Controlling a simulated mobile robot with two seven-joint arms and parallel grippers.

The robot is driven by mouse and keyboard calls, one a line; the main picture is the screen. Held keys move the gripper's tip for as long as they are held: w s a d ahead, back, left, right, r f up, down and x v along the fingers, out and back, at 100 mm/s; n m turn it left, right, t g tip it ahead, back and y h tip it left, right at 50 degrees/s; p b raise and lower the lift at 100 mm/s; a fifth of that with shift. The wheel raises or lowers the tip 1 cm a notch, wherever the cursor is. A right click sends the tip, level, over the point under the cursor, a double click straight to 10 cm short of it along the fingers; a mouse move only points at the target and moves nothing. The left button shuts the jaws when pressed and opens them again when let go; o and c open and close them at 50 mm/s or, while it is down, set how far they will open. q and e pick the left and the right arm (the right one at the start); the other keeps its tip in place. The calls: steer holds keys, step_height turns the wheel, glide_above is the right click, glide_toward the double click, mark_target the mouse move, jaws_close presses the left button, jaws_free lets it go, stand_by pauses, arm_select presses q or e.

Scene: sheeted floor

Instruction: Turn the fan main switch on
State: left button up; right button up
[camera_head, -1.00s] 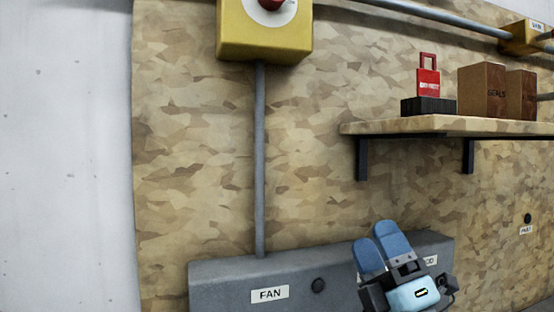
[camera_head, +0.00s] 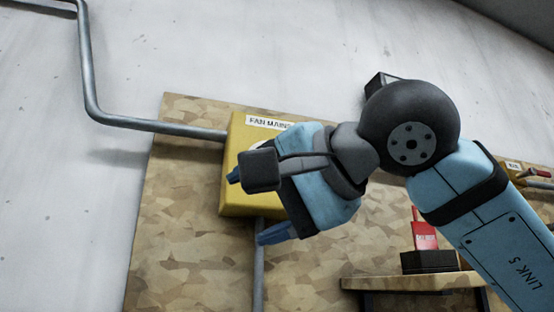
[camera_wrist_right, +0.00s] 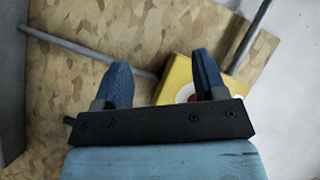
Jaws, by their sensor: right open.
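The yellow fan main switch box (camera_head: 236,150) is mounted on the wood-chip board, with a label reading "FAN MAIN" at its top edge. My right gripper (camera_head: 252,205) is in front of the box and covers most of its face, so the knob is hidden in the head view. In the right wrist view, the yellow box (camera_wrist_right: 175,78) is beyond the right finger of the gripper (camera_wrist_right: 160,78). Part of its white disc with red (camera_wrist_right: 186,93) shows beside that finger. My left gripper is in neither view.
A grey conduit (camera_head: 160,125) enters the box from the left, and another (camera_head: 259,280) runs down below it. At the lower right, a shelf (camera_head: 400,283) holds a red padlock-shaped item (camera_head: 424,236) on a black block.

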steer(key=s+d+r+m+t+h, duration=0.2)
steer(key=s+d+r+t+h, duration=0.2)
steer(key=d+r+t+h, duration=0.45)
steer(key=w+a+y+p, duration=0.1)
steer(key=w+a, duration=0.2)
steer(key=w, duration=0.3)
steer(key=w+a+r+g+y+p, duration=0.1)
steer(key=w+a, duration=0.2)
steer(key=w, duration=0.4)
steer(key=shift+a+r, duration=0.15)
steer(key=shift+a, duration=0.2)
steer(key=shift+w+g, duration=0.1)
steer(key=shift+g, duration=0.15)
steer(key=c, duration=0.9)
